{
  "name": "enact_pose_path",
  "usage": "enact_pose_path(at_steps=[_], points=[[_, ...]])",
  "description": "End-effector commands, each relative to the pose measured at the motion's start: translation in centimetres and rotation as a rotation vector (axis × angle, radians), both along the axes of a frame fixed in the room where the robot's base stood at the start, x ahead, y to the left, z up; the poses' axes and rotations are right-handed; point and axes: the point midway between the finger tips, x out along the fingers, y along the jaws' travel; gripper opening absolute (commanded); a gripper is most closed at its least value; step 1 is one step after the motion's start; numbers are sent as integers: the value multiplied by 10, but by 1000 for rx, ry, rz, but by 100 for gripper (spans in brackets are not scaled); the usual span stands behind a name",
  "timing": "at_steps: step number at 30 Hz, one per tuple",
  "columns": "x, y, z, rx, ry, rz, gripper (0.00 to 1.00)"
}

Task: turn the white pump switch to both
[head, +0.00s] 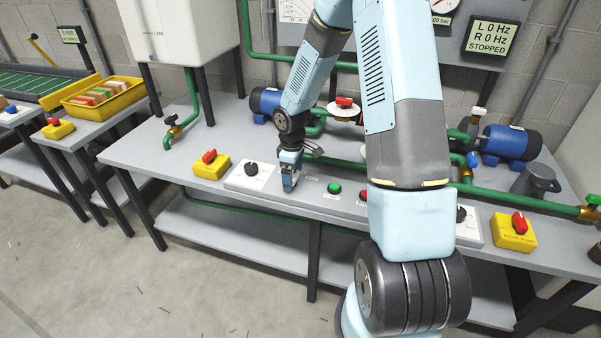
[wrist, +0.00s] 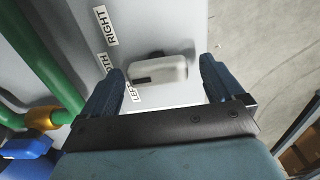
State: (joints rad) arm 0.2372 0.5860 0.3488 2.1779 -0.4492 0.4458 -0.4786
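The white pump switch (wrist: 160,70) shows in the wrist view as a pale bar handle with a dark mark at its left end. Labels RIGHT (wrist: 105,25), BOTH (wrist: 101,65) and LEFT (wrist: 137,92) lie along its left side. The marked end lies close to the LEFT label. My gripper (wrist: 162,76) is open, one finger on each side of the handle, with gaps visible on both sides. In the head view my gripper (head: 288,184) points down at the bench panel and hides the switch.
On the bench are a green button (head: 334,188), a black knob (head: 251,169) and yellow boxes with red switches, left (head: 211,165) and right (head: 513,231). Green pipes and blue pumps (head: 505,143) stand behind. A display (head: 491,37) reads L 0 Hz, R 0 Hz, STOPPED.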

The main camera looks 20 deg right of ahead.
Motion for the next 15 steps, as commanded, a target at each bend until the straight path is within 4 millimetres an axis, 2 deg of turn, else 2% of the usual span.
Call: enact_pose_path(at_steps=[8,11,15], points=[[1,-2,1,-1,-2,-2,96],[1,-2,8,-2,-2,-3,96],[1,-2,27,-2,-5,-4,96]])
